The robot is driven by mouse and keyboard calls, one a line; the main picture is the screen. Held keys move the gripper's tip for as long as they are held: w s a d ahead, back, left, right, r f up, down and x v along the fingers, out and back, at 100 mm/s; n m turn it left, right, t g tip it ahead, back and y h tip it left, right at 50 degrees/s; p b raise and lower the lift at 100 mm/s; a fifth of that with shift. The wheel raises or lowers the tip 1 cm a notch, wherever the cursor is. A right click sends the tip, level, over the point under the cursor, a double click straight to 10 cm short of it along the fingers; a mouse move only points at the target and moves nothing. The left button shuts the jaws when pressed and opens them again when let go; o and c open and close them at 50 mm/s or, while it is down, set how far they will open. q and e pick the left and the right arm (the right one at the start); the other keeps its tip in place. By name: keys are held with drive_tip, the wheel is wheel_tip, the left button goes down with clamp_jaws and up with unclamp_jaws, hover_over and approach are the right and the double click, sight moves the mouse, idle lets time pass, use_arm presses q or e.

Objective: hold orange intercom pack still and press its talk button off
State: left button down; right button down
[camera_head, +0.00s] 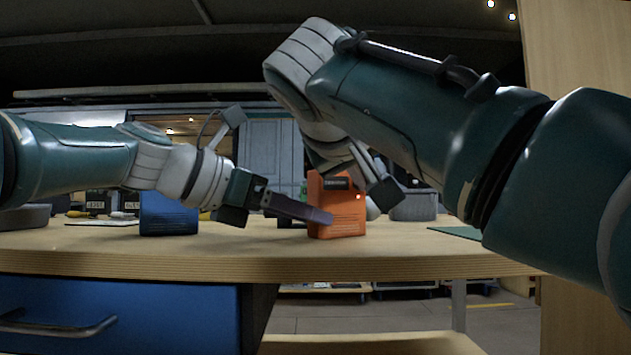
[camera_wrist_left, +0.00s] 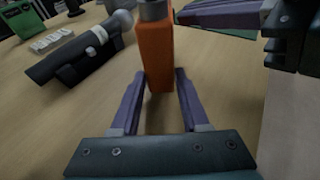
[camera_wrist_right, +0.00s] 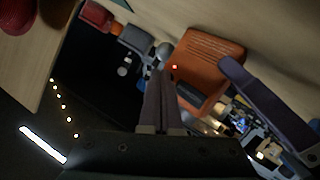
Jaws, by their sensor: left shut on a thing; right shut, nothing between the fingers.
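The orange intercom pack (camera_head: 338,190) stands upright on the wooden bench; it also shows in the left wrist view (camera_wrist_left: 155,50) and right wrist view (camera_wrist_right: 210,60). A small red light (camera_head: 358,196) glows on it, also seen in the right wrist view (camera_wrist_right: 174,67). My left gripper (camera_head: 325,216) is shut on the pack low down, one purple finger on each side (camera_wrist_left: 160,78). My right gripper's fingers are together and empty (camera_wrist_right: 160,72), their tips close to the red light. I cannot tell whether they touch. In the head view, its fingertips are hidden.
A blue container (camera_head: 168,214) stands left of the pack. A grey bin (camera_head: 413,206) is behind on the right, near a green mat (camera_head: 457,232). The bench's front edge (camera_head: 200,264) is close.

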drive_tip(key=shift+s+d, duration=0.35)
drive_tip(key=shift+s, duration=0.55)
drive_tip(key=shift+s, duration=0.1)
drive_tip(key=shift+s+d, duration=0.4)
drive_tip(key=shift+s, duration=0.5)
drive_tip(key=shift+s+d, duration=0.4)
drive_tip(key=shift+s, duration=0.45)
drive_tip(key=shift+s+d, duration=0.4)
drive_tip(key=shift+s, duration=0.5)
drive_tip(key=shift+d, duration=0.1)
drive_tip(key=shift+s+d+n+y, duration=0.15)
drive_tip(key=shift+d+n+y, duration=0.15)
drive_tip(key=shift+d, duration=0.25)
drive_tip(key=shift+s+d+n+y, duration=0.2)
drive_tip(key=shift+d+y, duration=0.1)
drive_tip(key=shift+d, duration=0.25)
drive_tip(key=shift+s+d+n+y, duration=0.25)
drive_tip(key=shift+n+y, duration=0.05)
drive_tip(key=shift+y, duration=0.1)
